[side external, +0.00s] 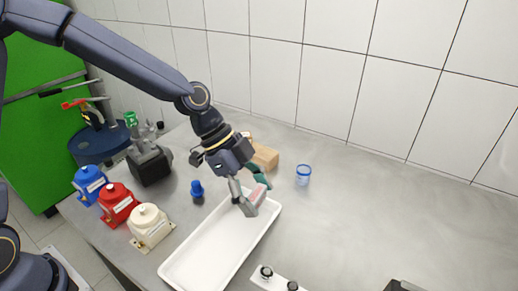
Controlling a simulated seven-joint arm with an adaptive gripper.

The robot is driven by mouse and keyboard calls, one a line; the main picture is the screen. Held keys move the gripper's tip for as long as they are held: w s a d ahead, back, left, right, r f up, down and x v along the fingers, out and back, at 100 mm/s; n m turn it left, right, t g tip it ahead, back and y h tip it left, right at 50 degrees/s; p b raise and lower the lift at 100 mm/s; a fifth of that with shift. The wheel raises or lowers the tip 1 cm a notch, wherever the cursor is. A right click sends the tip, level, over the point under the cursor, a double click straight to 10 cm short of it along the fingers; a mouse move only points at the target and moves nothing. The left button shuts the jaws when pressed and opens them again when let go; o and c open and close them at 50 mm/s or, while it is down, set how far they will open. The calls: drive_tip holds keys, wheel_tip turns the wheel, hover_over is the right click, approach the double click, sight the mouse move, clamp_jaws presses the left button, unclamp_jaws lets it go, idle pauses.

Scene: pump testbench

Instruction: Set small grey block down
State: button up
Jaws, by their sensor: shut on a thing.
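My gripper (254,199) hangs over the far right end of a white tray (219,253), its fingers pointing down. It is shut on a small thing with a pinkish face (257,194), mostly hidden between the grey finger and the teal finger. I take this to be the small grey block, but its grey sides are hard to tell from the finger. I cannot tell whether it touches the tray's rim or floor. The visible part of the tray is empty.
A wooden block (265,156) stands behind my gripper, and a blue-rimmed clear cup (303,175) to its right. Left of the tray are a blue part (197,190) and cream (150,225), red (118,203) and blue (89,184) pumps. The right of the table is mostly clear.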

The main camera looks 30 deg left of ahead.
drive_tip(key=s+d+r+m, duration=0.1)
drive_tip(key=s+d, duration=0.2)
hover_over(317, 232)
drive_tip(key=a, duration=0.3)
drive_tip(key=shift+g, duration=0.3)
drive_tip(key=f, duration=0.8)
drive_tip(key=shift+s+d+f, duration=0.25)
drive_tip(key=shift+s, duration=0.15)
drive_tip(key=shift+w+d+f, duration=0.15)
drive_tip(key=shift+w+f, duration=0.15)
drive_tip(key=shift+f, duration=1.7)
drive_tip(key=shift+f, duration=0.15)
drive_tip(key=o, duration=0.9)
drive_tip(key=shift+o, duration=0.2)
